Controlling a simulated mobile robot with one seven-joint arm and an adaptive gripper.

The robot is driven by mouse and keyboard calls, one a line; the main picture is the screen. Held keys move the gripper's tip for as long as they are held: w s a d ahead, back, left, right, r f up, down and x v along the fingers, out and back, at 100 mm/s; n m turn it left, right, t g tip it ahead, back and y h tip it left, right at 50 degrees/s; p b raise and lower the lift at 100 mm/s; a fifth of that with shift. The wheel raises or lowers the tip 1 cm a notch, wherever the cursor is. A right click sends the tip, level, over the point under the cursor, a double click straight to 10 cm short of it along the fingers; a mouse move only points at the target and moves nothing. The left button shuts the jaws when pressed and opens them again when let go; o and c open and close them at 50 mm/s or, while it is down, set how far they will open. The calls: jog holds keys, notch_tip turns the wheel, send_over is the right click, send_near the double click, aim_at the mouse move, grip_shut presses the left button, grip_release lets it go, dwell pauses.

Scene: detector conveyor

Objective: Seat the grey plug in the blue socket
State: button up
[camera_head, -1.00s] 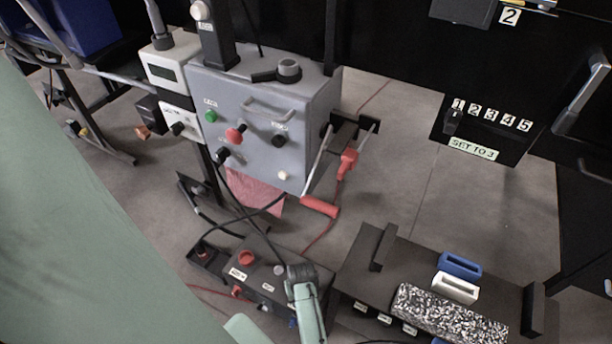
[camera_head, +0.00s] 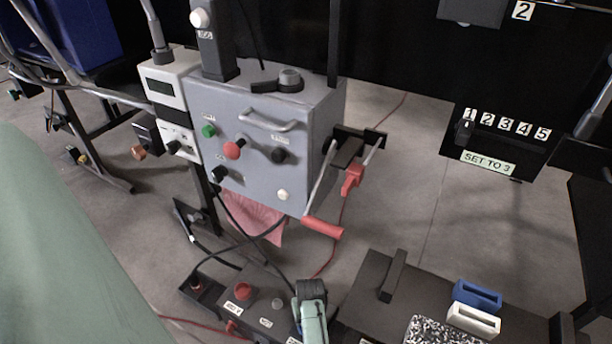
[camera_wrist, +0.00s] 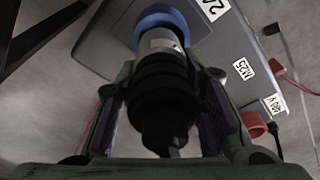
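The plug (camera_wrist: 162,88), with a ribbed black body and a light grey collar, is between my gripper's fingers in the wrist view. My gripper (camera_wrist: 160,110) appears closed on its black body, with purple pads close on both sides. The collar lines up with the blue round socket (camera_wrist: 163,18) on the grey box. The collar meets or overlaps the blue ring; how deep it sits is hidden. In the head view my gripper (camera_head: 312,300) is at the right of the low connector box (camera_head: 262,318), and hides the plug there.
A red-handled crank (camera_head: 322,228) is above. A dark bench (camera_head: 365,290) with blue (camera_head: 477,294) and white frames stands at right.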

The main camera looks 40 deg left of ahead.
jog(key=shift+o, duration=1.3)
jog(key=shift+s+d+f, duration=0.35)
jog(key=shift+d+f, duration=0.05)
jog(key=shift+f, duration=0.3)
jog(key=shift+o, duration=1.1)
jog(key=shift+a+r, duration=0.1)
jog(key=shift+r, duration=0.1)
jog(key=shift+w+r, duration=0.1)
